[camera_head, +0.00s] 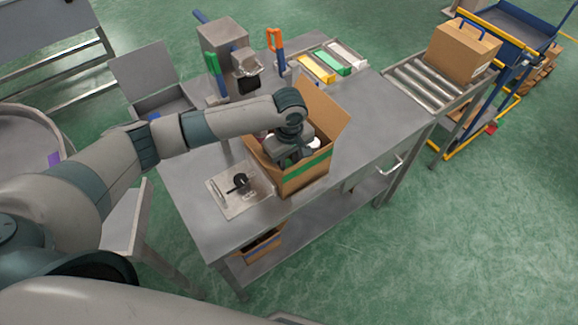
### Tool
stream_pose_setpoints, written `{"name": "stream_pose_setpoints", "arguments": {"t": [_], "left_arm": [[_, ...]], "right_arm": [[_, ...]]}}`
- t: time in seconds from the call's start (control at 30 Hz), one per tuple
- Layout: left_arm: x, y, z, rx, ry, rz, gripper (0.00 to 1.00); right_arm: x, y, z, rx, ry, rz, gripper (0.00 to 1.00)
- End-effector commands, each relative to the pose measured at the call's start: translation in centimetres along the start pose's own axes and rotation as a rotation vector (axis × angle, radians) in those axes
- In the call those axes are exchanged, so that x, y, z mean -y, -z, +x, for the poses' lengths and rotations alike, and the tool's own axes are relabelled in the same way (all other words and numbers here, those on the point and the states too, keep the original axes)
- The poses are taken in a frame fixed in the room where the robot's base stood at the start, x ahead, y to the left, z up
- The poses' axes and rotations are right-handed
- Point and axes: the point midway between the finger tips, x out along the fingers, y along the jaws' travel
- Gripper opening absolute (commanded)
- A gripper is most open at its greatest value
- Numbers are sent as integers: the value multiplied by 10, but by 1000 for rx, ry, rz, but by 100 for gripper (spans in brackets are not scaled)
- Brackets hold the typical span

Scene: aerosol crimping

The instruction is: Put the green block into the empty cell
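A green block (334,63) lies in a tray (362,66) at the back of the steel table, between a yellow block (317,69) and a white block (348,54). I cannot make out clearly which cell of the tray is empty. My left gripper (290,153) points down into the open cardboard box (306,178) at the table's front. Its fingertips are mostly hidden by the box and the wrist, so I cannot tell if it is open or shut, or holds anything. It is well apart from the green block. My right gripper is not in view.
Left of the box sits a light plate with a black part (238,185). Behind stand a grey machine (222,40), a green-handled tool (214,75) and an orange-handled tool (275,42). A roller conveyor (425,85) joins at right. The table right of the box is clear.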

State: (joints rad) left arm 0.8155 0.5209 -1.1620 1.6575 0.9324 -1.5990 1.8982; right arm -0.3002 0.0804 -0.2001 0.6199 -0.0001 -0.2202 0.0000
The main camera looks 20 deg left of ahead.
Motion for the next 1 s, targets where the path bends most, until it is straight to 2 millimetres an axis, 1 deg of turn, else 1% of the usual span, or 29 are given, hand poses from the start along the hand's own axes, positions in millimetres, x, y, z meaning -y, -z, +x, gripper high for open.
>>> {"name": "stream_pose_setpoints", "arguments": {"t": [0.2,0.23,0.3,0.57,0.73,0.87,1.0], "left_arm": [[0,0,0,0,0,0,9],[0,0,0,0,0,0,38],[0,0,0,0,0,0,52],[1,0,1,0,3,0,52],[1,0,-5,0,3,0,52],[0,1,-16,-1,2,0,52],[0,1,-36,-1,2,0,52]], "right_arm": [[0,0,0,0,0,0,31],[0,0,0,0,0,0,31],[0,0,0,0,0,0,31],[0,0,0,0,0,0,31],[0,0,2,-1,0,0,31],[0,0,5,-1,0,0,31],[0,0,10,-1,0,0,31]]}}
